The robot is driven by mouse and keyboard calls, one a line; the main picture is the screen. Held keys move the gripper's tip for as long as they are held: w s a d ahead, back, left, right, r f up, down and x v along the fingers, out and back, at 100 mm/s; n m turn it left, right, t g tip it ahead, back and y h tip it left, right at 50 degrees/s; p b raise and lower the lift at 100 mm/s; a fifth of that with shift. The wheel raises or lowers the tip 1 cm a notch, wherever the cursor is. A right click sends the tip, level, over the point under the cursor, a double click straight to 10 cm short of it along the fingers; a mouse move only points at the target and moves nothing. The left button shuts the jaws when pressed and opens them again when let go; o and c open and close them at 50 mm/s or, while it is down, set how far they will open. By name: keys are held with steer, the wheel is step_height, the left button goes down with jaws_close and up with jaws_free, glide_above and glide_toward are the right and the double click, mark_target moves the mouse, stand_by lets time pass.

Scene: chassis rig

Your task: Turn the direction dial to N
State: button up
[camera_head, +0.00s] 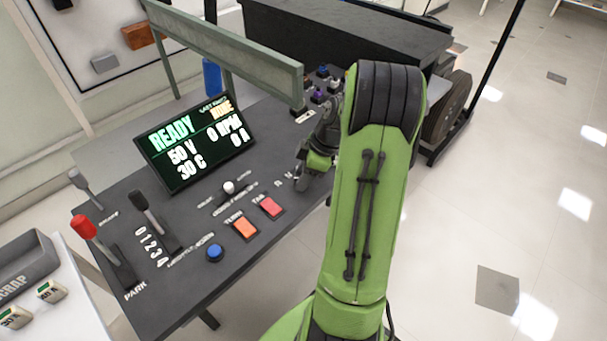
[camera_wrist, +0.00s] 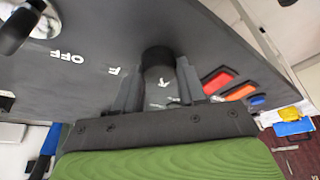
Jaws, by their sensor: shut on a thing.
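The direction dial (camera_wrist: 157,57) is a dark round knob on the black console panel. In the wrist view my gripper (camera_wrist: 157,88) has one finger on each side of it and is shut on it. A white letter F (camera_wrist: 114,71) is printed to its left, and more white marks show between the fingers, too small to read surely. In the head view my gripper (camera_head: 303,178) is down at the panel's right part, beside the small white letters (camera_head: 284,182). The dial is hidden there by my arm, and which letter it points at cannot be told.
The console panel (camera_head: 188,222) holds red (camera_head: 270,207) and orange (camera_head: 244,228) buttons, a blue button (camera_head: 214,252) and several levers, one red-topped (camera_head: 84,226). A display (camera_head: 196,142) reading READY stands behind. A grey-green rail (camera_head: 225,47) crosses above the far side.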

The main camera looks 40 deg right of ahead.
steer(key=m+t+h+b, duration=0.1)
steer(key=m, duration=0.3)
steer(key=shift+a+b, duration=0.15)
steer(key=shift+b, duration=0.15)
steer(key=shift+s+m+h+b, duration=0.1)
steer(key=shift+m+h+b, duration=0.7)
steer(key=shift+m, duration=1.3)
steer(key=shift+h, duration=0.3)
steer(key=o, duration=1)
steer(key=shift+o, duration=0.2)
steer(key=p+v, duration=0.5)
steer(key=v, duration=1)
steer(key=shift+s+r+p, duration=0.3)
steer(key=shift+s+p, duration=0.05)
